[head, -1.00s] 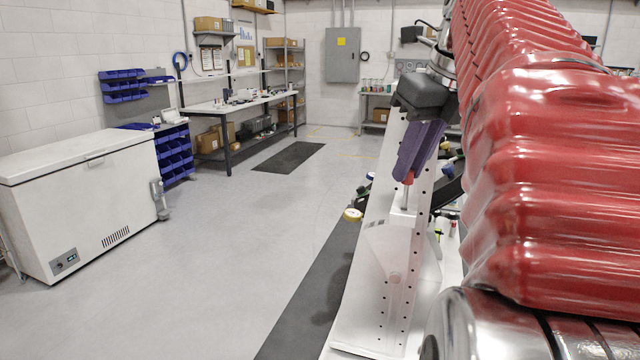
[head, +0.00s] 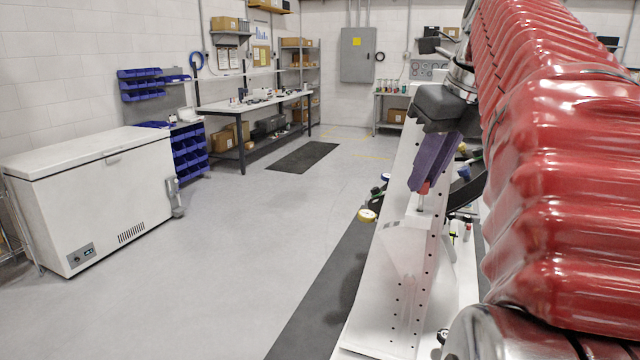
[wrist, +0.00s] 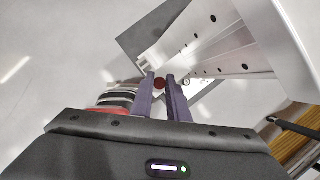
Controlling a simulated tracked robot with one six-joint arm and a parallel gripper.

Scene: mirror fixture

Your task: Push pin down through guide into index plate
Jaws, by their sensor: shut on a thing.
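A pin with a red head (head: 424,187) and a thin metal shank stands upright over the tall white fixture (head: 403,245) in the head view. My gripper (head: 421,187) has purple fingers and comes down from above, its tips at the red head. The shank runs down to the white top of the fixture, and a short length shows above it. In the wrist view the red head (wrist: 160,83) sits between the fingertips (wrist: 160,80). The pin's lower end is hidden. I cannot make out the guide or index plate separately from the white fixture.
Rows of small holes run along the fixture's side. A dark mat (head: 318,280) lies to the left. A white chest freezer (head: 95,200) stands far left, with open floor between.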

